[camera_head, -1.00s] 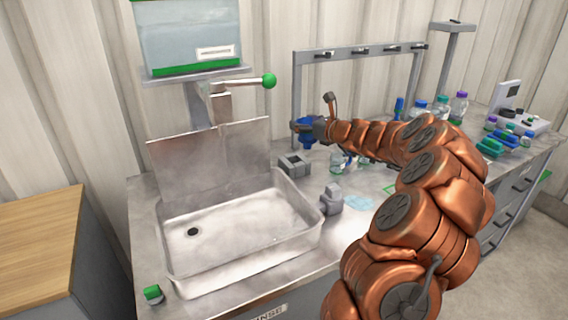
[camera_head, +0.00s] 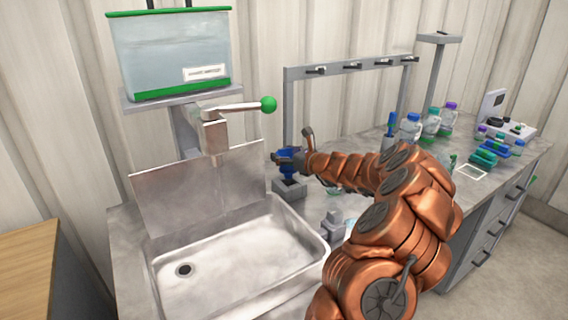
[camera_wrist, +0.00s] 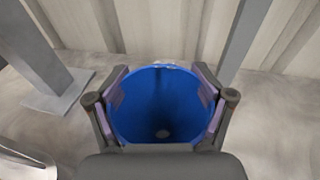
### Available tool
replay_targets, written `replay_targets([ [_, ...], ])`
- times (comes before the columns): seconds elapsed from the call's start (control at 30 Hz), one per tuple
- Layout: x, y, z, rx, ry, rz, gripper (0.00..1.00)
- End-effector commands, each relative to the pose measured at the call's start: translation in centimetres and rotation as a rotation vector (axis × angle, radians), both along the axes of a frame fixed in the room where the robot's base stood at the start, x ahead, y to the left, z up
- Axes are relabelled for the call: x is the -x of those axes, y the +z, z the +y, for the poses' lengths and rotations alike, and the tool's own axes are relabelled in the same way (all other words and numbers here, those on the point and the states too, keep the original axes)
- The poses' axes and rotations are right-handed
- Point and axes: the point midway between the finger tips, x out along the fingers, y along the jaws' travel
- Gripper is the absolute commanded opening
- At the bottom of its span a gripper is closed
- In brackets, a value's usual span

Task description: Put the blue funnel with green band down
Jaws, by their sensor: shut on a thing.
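The blue funnel (camera_wrist: 163,105) fills the middle of the wrist view, its open mouth facing the camera and a dark drain hole at its bottom. My gripper (camera_wrist: 160,103) is shut on it, with one padded finger on each side. In the head view the funnel (camera_head: 288,172) is upright, directly above or at a small grey block holder (camera_head: 290,190) behind the sink's right side. I cannot tell whether the funnel touches the holder. The green band does not show clearly. My gripper (camera_head: 290,157) hides part of the funnel.
The steel sink (camera_head: 215,262) lies left of my arm. A lever with a green knob (camera_head: 268,104) sticks out above it. A hook rail (camera_head: 350,66) stands behind. Several bottles (camera_head: 430,122) stand to the right. A small grey fixture (camera_head: 333,226) is beside the sink.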

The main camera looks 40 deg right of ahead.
Motion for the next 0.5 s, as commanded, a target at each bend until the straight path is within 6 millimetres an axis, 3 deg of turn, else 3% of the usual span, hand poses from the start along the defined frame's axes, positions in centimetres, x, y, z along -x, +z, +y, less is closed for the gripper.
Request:
replay_targets([
  [0.2,0.1,-2.9,-0.2,-0.004,-0.003,0.003,0.37],
  [0.5,0.1,-3.2,-0.3,0.000,-0.004,0.000,0.37],
])
